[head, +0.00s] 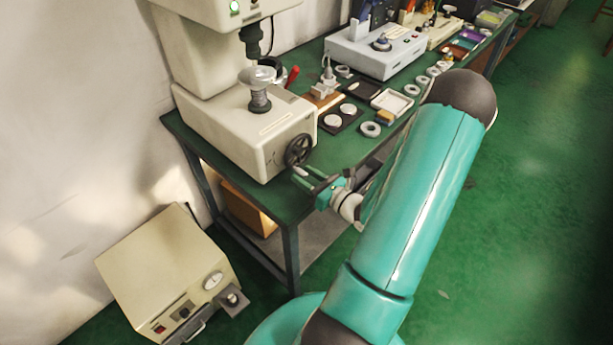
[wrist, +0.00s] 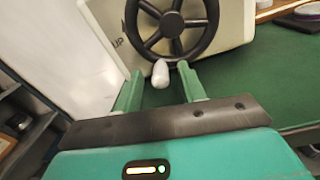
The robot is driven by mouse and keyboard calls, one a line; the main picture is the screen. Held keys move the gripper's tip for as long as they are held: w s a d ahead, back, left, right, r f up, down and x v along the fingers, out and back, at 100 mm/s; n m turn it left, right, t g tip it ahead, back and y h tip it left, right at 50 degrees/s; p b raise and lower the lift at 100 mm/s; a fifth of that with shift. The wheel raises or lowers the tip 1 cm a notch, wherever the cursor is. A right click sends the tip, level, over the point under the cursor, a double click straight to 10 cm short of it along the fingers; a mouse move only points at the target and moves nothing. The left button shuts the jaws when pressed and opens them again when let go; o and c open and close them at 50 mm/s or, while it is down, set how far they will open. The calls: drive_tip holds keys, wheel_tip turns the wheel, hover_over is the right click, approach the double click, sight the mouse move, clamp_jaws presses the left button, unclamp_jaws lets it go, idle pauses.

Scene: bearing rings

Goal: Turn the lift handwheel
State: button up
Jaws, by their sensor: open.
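The lift handwheel (head: 298,150) is a black spoked wheel on the front side of the cream machine (head: 235,125). In the wrist view the handwheel (wrist: 172,22) shows at the top, with a pale handle knob (wrist: 161,73) at its lower rim pointing toward me. My gripper (head: 302,177) is just in front of and below the wheel. In the wrist view my gripper (wrist: 158,85) has its two green fingers apart, with the knob showing between their tips. I cannot tell whether either finger touches the knob.
The green table (head: 330,160) carries rings, a white tray (head: 390,102) and a grey device (head: 375,50) to the right of the machine. A beige box with a gauge (head: 170,275) stands on the floor at lower left. Green floor is clear at right.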

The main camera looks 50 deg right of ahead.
drive_tip(key=shift+c, duration=0.2)
clamp_jaws()
drive_tip(key=shift+d, duration=0.1)
